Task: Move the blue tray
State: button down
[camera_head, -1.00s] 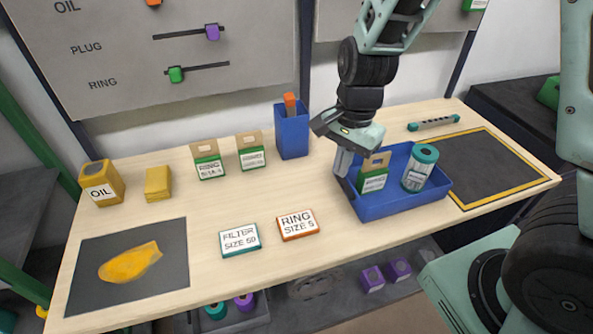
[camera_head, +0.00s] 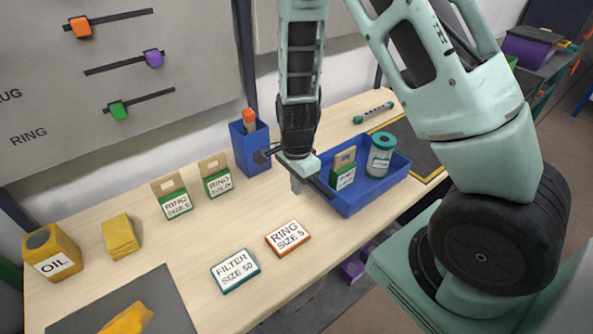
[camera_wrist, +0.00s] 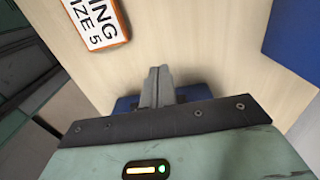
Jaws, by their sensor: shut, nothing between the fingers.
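The blue tray (camera_head: 358,205) sits at the right part of the wooden bench. It holds a green and white box (camera_head: 343,176) with a tan top and a white canister (camera_head: 380,162) with a teal lid. My gripper (camera_head: 296,187) points down just outside the tray's left end, shut and empty. In the wrist view the closed fingers (camera_wrist: 158,88) are over bare wood, with a strip of the blue tray (camera_wrist: 126,104) showing behind them. Whether the gripper touches the tray is unclear.
A blue bin (camera_head: 249,150) stands behind my gripper. The RING SIZE 5 card (camera_head: 288,239) and FILTER SIZE 50 card (camera_head: 235,270) lie in front. Two ring boxes (camera_head: 172,200) stand to the left. A dark yellow-edged mat (camera_head: 428,160) lies right of the tray.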

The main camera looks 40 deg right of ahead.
jog(key=shift+d+f, duration=0.2)
jog(key=shift+f, duration=0.45)
jog(key=shift+d+f, duration=0.15)
jog(key=shift+f, duration=0.45)
jog(key=shift+d+p, duration=0.6)
jog(key=shift+d, duration=0.5)
jog(key=shift+w+d, duration=0.1)
jog(key=shift+d, duration=0.45)
jog(key=shift+d, duration=0.1)
jog(key=d+b, duration=0.1)
jog(key=d, duration=1)
jog(key=d+b, duration=0.2)
jog(key=d, duration=0.9)
jog(key=w+d+b, duration=0.1)
jog(key=d, duration=1)
jog(key=shift+d, duration=0.15)
